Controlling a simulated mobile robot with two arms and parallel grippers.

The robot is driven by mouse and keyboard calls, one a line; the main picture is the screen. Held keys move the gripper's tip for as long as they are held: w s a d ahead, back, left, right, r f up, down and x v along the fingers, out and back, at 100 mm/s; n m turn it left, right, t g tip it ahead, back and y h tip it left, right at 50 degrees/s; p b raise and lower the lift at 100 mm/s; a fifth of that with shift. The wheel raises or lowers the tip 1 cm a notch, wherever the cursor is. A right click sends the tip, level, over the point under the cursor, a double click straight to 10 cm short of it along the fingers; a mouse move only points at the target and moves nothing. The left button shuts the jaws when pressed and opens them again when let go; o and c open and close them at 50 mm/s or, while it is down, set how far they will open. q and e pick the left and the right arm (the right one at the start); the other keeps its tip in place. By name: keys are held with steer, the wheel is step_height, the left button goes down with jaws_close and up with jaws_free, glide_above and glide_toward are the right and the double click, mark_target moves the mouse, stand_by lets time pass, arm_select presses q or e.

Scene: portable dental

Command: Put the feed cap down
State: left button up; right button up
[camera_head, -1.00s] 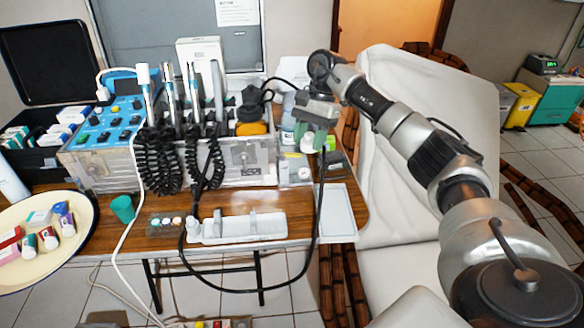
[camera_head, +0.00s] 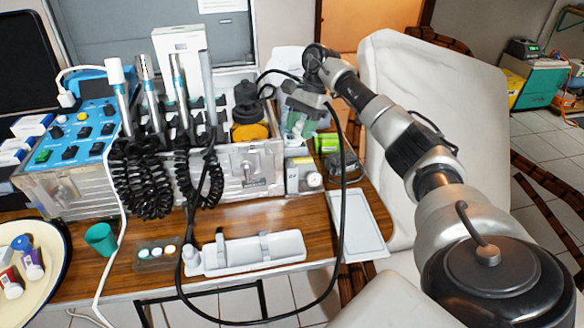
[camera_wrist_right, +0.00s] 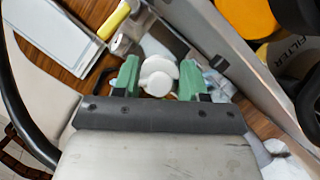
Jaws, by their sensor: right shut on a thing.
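My right gripper (camera_head: 303,120) hangs over the back right of the wooden table, just right of the clear-fronted dental unit. In the right wrist view its green fingers (camera_wrist_right: 158,78) are shut on the feed cap (camera_wrist_right: 158,74), a small white round cap with a raised knob. The cap is held above the table, apart from the things below. In the head view the cap cannot be made out behind the gripper. My left gripper is not in view.
The dental unit (camera_head: 75,190) carries handpieces with coiled black hoses. A white holder (camera_head: 250,252), a pale flat tray (camera_head: 357,228) and a teal cup (camera_head: 100,238) stand toward the front. A black cable loops over the table. Bare wood shows between unit and holder.

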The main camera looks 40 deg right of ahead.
step_height(320, 180, down, 6)
step_height(320, 180, down, 4)
steer(key=shift+f, duration=0.2)
steer(key=shift+w, duration=0.1)
arm_select(q)
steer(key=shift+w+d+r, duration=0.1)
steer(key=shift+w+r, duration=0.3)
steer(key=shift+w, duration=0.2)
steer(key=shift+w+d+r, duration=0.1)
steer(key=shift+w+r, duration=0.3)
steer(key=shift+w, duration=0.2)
steer(key=shift+b, duration=0.3)
arm_select(e)
steer(key=shift+f, duration=0.1)
steer(key=o, duration=0.7)
steer(key=shift+o, duration=1)
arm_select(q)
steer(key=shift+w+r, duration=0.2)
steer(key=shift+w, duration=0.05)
